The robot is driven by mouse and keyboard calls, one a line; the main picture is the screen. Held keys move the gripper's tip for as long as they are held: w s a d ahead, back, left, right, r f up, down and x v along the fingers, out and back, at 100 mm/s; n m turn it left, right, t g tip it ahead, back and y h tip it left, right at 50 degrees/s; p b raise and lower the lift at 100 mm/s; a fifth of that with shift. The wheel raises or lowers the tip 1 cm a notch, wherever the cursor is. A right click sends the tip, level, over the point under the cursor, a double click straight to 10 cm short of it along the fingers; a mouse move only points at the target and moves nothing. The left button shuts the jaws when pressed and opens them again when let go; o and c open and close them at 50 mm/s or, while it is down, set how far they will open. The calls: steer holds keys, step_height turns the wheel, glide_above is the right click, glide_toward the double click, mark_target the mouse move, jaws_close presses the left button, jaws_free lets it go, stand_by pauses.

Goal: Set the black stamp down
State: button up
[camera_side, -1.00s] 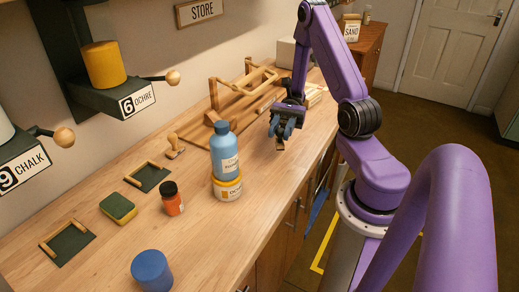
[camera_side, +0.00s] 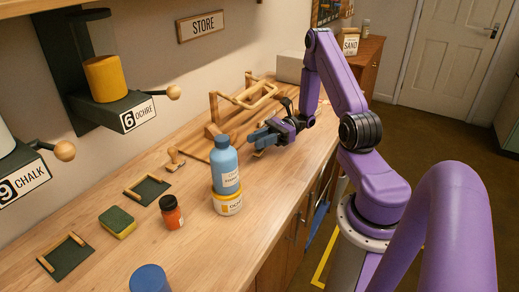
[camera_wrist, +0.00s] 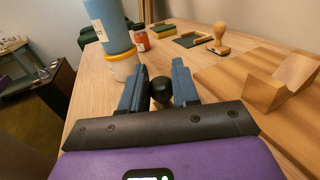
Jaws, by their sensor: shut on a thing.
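My gripper (camera_wrist: 159,88) is shut on the black stamp (camera_wrist: 161,90), whose round black knob shows between the two blue fingers in the wrist view. In the side view my gripper (camera_side: 262,138) is tilted, with its fingers pointing left, low over the bench behind the blue bottle. A small part of the stamp (camera_side: 258,153) seems to show below the fingers. The stamp's base is mostly hidden, and I cannot tell whether it touches the bench.
A blue bottle (camera_side: 224,166) stands on a white and yellow tub (camera_side: 228,203) near the fingers. A wooden-handled stamp (camera_side: 175,156), an orange jar (camera_side: 171,212), a sponge (camera_side: 117,222) and dark trays (camera_side: 148,190) lie farther left. A wooden rack (camera_side: 246,97) stands behind.

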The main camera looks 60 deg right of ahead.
steer(key=shift+f, duration=1.6)
steer(key=o, duration=1)
steer(key=shift+f, duration=0.1)
steer(key=shift+o, duration=0.2)
